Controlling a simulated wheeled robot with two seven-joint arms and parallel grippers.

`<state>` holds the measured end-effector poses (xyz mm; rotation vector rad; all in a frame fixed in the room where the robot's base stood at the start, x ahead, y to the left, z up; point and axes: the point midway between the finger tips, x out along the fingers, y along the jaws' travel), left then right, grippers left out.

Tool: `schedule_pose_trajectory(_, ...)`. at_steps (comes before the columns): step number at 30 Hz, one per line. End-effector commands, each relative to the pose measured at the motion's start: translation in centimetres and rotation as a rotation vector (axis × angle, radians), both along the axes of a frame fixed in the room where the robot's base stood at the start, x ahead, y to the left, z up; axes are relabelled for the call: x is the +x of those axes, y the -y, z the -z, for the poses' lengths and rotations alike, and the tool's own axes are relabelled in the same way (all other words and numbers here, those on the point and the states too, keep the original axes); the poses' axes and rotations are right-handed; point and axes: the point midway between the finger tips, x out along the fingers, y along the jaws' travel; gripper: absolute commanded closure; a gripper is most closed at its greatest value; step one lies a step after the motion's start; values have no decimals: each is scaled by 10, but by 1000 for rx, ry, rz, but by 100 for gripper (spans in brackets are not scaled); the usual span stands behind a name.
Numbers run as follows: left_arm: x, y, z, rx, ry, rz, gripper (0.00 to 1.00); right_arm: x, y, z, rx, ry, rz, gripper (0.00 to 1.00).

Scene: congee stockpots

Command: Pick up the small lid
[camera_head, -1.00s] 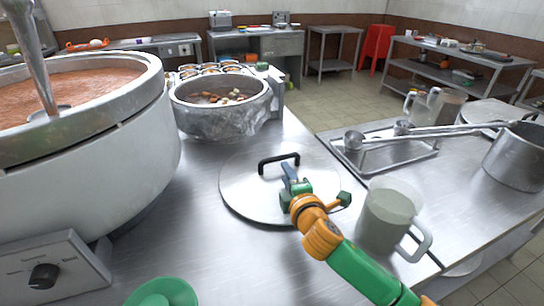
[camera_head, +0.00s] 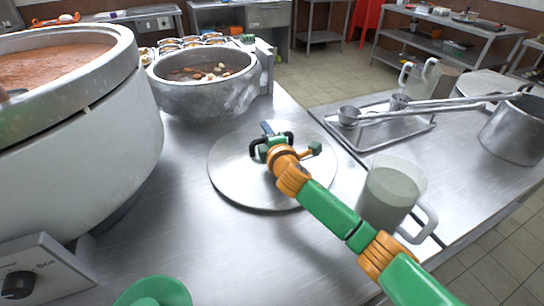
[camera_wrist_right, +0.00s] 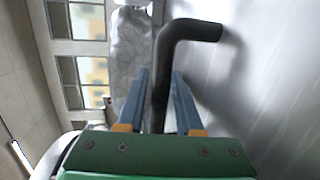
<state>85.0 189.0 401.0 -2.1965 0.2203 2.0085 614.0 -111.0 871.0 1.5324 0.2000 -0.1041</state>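The small lid (camera_head: 235,178) is a round steel disc with a black bar handle (camera_head: 289,139), lying flat on the steel counter in the head view. My right gripper (camera_head: 268,130) is down at the handle, above the lid. In the right wrist view the blue fingers of my right gripper (camera_wrist_right: 160,80) stand on either side of the black handle (camera_wrist_right: 165,62), with narrow gaps showing, so they are around it but not closed on it. The gripper body hides part of the handle and lid in the head view. My left gripper is not in view.
A large white-sided pot of reddish congee (camera_head: 110,140) stands on the left, with a smaller foil-wrapped pot (camera_head: 205,100) behind the lid. A clear jug (camera_head: 388,200) stands right of the lid, near my right arm.

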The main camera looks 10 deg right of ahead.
Motion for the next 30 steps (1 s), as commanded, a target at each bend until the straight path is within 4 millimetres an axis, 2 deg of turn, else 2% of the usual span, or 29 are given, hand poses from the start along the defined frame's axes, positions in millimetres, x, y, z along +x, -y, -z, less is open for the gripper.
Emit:
schedule_pose_trajectory(2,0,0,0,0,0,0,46,0,0,0,0,0,0,68)
schedule_pose_trajectory(5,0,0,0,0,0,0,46,0,0,0,0,0,1,95)
schedule_pose_trajectory(6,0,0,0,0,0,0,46,0,0,0,0,0,1,100)
schedule_pose_trajectory(30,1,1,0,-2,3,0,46,0,1,0,0,-1,2,100)
